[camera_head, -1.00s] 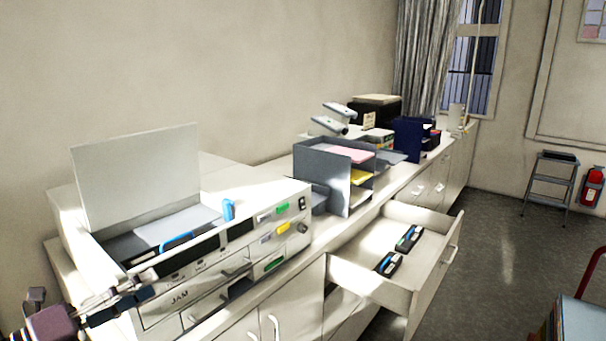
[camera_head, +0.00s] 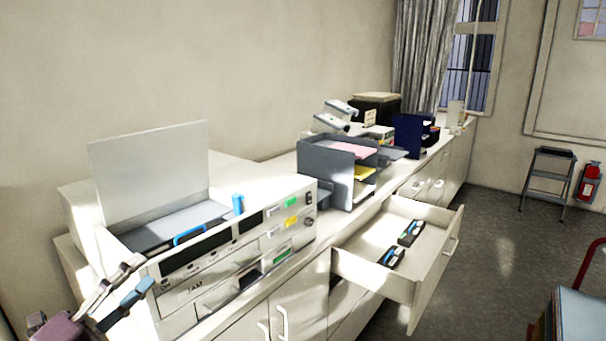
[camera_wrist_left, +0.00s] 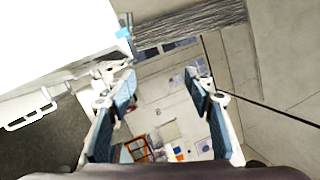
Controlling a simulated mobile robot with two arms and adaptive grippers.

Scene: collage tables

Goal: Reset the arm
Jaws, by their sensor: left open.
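My left gripper (camera_head: 132,280) is at the lower left of the head view, in front of the left end of the white copier (camera_head: 225,285). Its two fingers are apart and nothing is between them. In the left wrist view the same gripper (camera_wrist_left: 162,95) shows both blue-padded fingers spread, with the far room seen between them. The copier's lid (camera_head: 150,175) stands open. My right gripper is in neither view.
An open drawer (camera_head: 432,255) holding two dark stapler-like items juts out right of the copier. A grey paper tray (camera_head: 326,168) stands on the counter behind. A step stool (camera_head: 547,180) and a fire extinguisher (camera_head: 588,183) stand at the far wall. Floor lies clear between.

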